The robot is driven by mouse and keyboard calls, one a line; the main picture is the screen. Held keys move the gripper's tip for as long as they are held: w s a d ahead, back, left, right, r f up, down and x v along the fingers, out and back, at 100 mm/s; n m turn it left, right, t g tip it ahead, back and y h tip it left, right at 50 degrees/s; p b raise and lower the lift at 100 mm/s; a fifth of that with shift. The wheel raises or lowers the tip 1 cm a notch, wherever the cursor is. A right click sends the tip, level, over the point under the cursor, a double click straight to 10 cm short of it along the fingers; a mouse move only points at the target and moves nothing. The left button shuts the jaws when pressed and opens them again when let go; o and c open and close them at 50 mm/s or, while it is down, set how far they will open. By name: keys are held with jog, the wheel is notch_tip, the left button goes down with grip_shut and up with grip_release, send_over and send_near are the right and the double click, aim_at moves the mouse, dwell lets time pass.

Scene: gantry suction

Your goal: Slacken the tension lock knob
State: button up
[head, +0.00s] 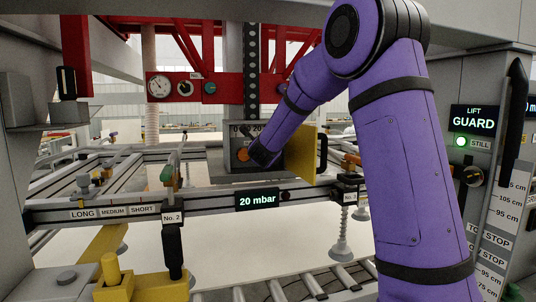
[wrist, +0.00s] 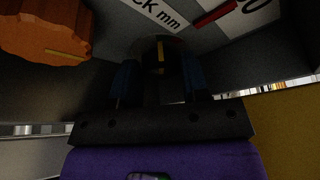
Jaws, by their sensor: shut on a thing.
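A grey box (head: 232,140) with a scale on its face sits on the gantry in the head view. An orange knob (head: 243,155) is on its front. In the wrist view the ridged orange knob (wrist: 45,32) is at the upper left, beside my gripper and apart from it. My gripper (wrist: 160,78) has its blue-sided fingers shut on a dark knob (wrist: 160,50) with a yellow mark, below a white scale. In the head view my gripper (head: 262,153) is at the box front and hides part of it. No readable label shows which knob is the tension lock.
A yellow panel (head: 301,160) with a black handle stands out right of the box, close to my arm. A rail with a "20 mbar" display (head: 257,200) runs below. Red gantry beams and gauges (head: 185,88) are above. A guard panel (head: 477,120) stands at the right.

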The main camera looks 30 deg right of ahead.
jog(key=n+h, duration=0.1)
jog(key=n, duration=0.1)
jog(key=n+t+h, duration=0.1)
jog(key=n, duration=0.1)
jog(key=shift+a+f+n, duration=0.1)
jog(key=shift+f+n, duration=0.1)
jog(key=shift+n, duration=0.1)
dwell(0.4)
jog(key=o, duration=0.9)
jog(key=v, duration=1)
jog(key=shift+s+a+f, duration=0.1)
jog(key=shift+s+a, duration=0.15)
jog(key=shift+s, duration=0.1)
